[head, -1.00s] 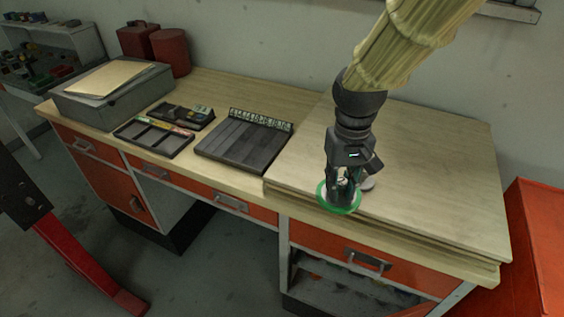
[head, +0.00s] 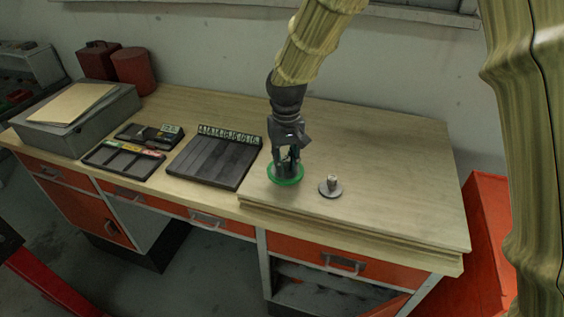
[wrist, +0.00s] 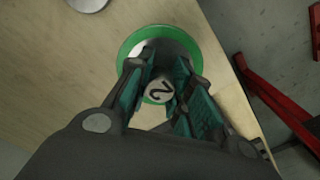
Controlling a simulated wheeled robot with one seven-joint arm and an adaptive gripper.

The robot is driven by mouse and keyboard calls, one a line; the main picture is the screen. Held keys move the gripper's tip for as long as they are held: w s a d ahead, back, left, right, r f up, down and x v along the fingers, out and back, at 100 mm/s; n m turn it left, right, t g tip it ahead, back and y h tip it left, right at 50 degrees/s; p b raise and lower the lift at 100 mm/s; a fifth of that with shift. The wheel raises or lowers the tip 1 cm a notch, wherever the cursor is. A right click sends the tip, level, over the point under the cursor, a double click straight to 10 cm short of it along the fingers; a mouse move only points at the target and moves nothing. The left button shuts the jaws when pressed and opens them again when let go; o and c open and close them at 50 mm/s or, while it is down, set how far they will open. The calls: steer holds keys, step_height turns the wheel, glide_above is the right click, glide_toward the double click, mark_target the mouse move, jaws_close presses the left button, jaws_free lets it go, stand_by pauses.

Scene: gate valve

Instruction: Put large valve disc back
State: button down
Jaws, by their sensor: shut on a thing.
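A disc with a green rim (head: 286,179) is held upright by its knob in my gripper (head: 287,160), over the front-left part of the raised bench top. I cannot tell whether it touches the surface. In the wrist view, my gripper's fingers (wrist: 164,82) are on both sides of the knob, whose top is marked 2 (wrist: 159,91); the green rim (wrist: 130,40) shows around them. A smaller grey disc with a knob (head: 330,189) stands on the bench to the right, apart from my gripper. It is cut off in the wrist view (wrist: 88,3).
A black slotted tray (head: 212,160) with a row of labels at its back lies left of the gripper. A smaller compartment tray (head: 124,157) and a dark box (head: 150,136) lie farther left. The bench top (head: 385,170) is clear at right.

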steer(key=shift+w+a+f+p, duration=0.1)
steer(key=shift+w+a+p, duration=0.1)
steer(key=shift+w, duration=0.4)
steer(key=shift+w+a+p, duration=0.1)
steer(key=shift+w+a, duration=0.05)
steer(key=shift+w, duration=0.4)
steer(key=shift+s+f+p, duration=0.1)
steer(key=shift+f+p, duration=0.45)
steer(key=shift+f, duration=0.1)
steer(key=shift+f+p, duration=0.45)
steer(key=shift+f, duration=0.65)
steer(key=c, duration=1.3)
jaws_free()
steer(key=shift+f, duration=0.1)
step_height(320, 180, up, 12)
steer(key=b, duration=0.3)
steer(key=shift+b, duration=0.3)
